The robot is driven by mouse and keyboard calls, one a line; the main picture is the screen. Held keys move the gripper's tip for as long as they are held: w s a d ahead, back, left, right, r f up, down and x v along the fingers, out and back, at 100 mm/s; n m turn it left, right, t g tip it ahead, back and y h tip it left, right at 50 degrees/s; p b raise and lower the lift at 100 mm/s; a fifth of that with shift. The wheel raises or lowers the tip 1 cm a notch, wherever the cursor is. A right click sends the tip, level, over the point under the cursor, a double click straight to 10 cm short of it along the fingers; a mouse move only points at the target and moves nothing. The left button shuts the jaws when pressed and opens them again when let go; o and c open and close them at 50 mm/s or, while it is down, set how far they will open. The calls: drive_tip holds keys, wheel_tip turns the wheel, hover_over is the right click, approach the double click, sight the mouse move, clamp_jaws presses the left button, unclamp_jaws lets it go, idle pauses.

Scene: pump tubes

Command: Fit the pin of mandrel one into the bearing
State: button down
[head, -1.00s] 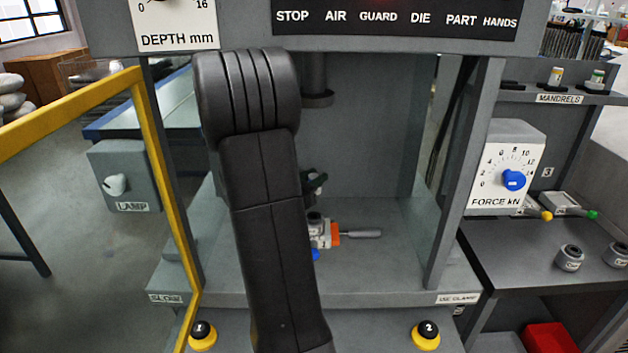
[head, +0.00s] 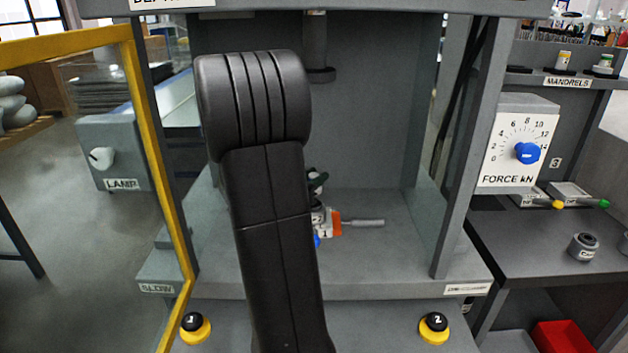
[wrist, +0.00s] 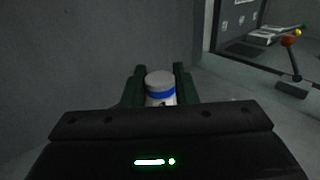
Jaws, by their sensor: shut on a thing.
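My gripper (wrist: 158,74) is shut on mandrel one (wrist: 160,95), with a dark green finger on each side. In the wrist view the mandrel shows a round grey end, a blue band and a pale body below. In the head view my black arm hides most of my gripper; a dark green part shows at its right edge (head: 317,182).
The press bay has a grey floor (head: 390,265), clear to the right of the rod. A yellow guard frame (head: 160,150) stands at left. Two black-topped buttons (head: 195,327) (head: 434,328) sit in front. A side bench (head: 510,240) with a grey ring part (head: 583,247) stands at right.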

drive_tip(key=shift+f+b, duration=0.65)
drive_tip(key=shift+f, duration=0.05)
idle(0.4)
drive_tip(key=shift+b, duration=2)
idle(0.8)
drive_tip(key=shift+f+b, duration=1.05)
drive_tip(key=shift+b, duration=0.4)
drive_tip(key=c, duration=1.1)
unclamp_jaws()
drive_tip(key=shift+s+a, duration=0.1)
drive_tip(key=v, duration=0.7)
drive_tip(key=shift+s, duration=0.2)
drive_tip(key=shift+w, duration=0.1)
